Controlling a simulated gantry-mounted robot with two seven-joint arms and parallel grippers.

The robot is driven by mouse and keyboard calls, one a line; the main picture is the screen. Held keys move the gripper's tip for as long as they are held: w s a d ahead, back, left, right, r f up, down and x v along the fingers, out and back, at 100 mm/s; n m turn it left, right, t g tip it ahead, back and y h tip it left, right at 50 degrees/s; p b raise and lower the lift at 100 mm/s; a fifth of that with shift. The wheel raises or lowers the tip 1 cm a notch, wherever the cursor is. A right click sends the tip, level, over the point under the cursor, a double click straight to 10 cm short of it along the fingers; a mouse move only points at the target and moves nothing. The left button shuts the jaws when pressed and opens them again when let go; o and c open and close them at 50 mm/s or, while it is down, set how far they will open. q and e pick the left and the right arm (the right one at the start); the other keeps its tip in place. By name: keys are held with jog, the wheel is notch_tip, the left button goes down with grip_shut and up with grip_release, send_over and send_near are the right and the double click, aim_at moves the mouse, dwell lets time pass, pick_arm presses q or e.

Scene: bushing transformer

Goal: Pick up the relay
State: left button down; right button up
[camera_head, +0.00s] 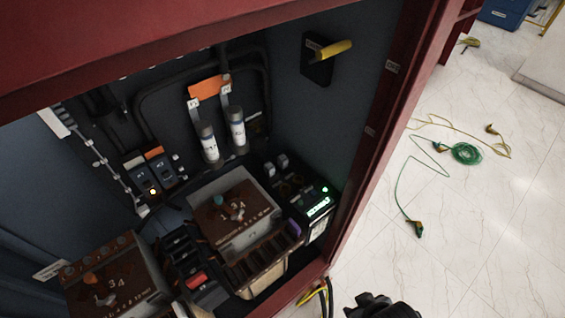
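Inside the open red cabinet (385,95) are several electrical devices, and I cannot tell for certain which one is the relay. A black box with a green lit display (318,207) stands at the right side, near the door-side edge. A grey box with a rusty brown top (233,208) sits left of it, and a similar rusty-topped box (112,285) is at the lower left. A dark part at the bottom edge, seemingly my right gripper (375,305), is outside the cabinet opening, apart from these devices. Its fingers are mostly cut off. My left gripper is out of view.
Two grey cylinders (237,130) stand at the cabinet's back, beneath an orange label. A yellow-handled switch (332,49) is on the inner right wall. A green cable coil (466,153) and loose leads lie on the white tiled floor (500,220), which is otherwise largely clear.

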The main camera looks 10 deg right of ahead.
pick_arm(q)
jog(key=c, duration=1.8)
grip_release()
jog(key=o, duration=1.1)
